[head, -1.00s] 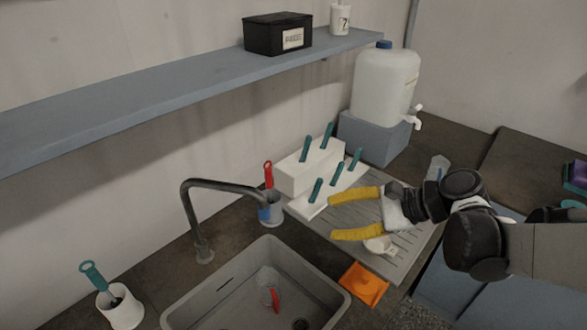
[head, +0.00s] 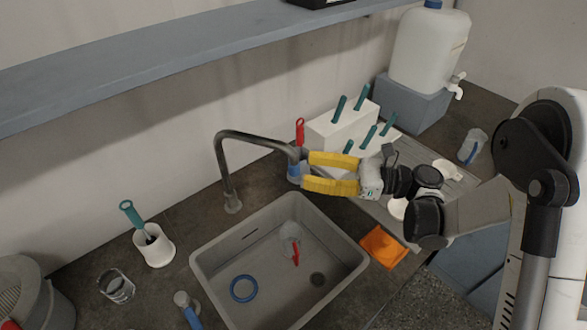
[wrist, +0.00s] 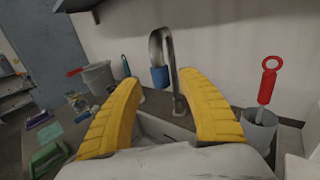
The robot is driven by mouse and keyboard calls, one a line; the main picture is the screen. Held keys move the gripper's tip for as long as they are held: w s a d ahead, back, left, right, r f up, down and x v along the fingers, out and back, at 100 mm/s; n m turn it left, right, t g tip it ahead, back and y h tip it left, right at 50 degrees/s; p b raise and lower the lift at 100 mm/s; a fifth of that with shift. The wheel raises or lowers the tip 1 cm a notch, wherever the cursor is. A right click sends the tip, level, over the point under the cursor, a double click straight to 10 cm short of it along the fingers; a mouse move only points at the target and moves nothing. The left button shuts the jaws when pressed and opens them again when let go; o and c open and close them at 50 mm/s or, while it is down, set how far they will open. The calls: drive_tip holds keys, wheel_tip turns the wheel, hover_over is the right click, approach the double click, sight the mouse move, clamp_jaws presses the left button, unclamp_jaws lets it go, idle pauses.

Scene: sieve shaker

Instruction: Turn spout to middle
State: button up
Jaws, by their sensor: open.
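The grey spout (head: 255,138) rises from its base behind the sink (head: 205,250) and arches to the right. Its end is near the sink's back right corner, not over the middle of the basin. In the wrist view, the spout (wrist: 171,55) ends in a blue nozzle (wrist: 160,77). My gripper (head: 306,171) is open, with yellow fingers pointing left at the spout's end. In the wrist view, the nozzle appears in the gap between the fingertips (wrist: 160,85), nearer the left finger. I cannot tell whether a finger touches it.
A cup with a red-handled brush (wrist: 260,125) stands close to the right of my fingers. A white rack block (head: 340,128) with teal handles, an orange cloth (head: 384,247) and a drainboard are nearby. A shelf (head: 150,62) hangs above. The sink holds a blue ring (head: 244,288).

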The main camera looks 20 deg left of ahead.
sight(293, 167)
drive_tip(key=x, duration=0.4)
drive_tip(key=shift+a+b, duration=0.1)
drive_tip(key=shift+b, duration=0.2)
clamp_jaws()
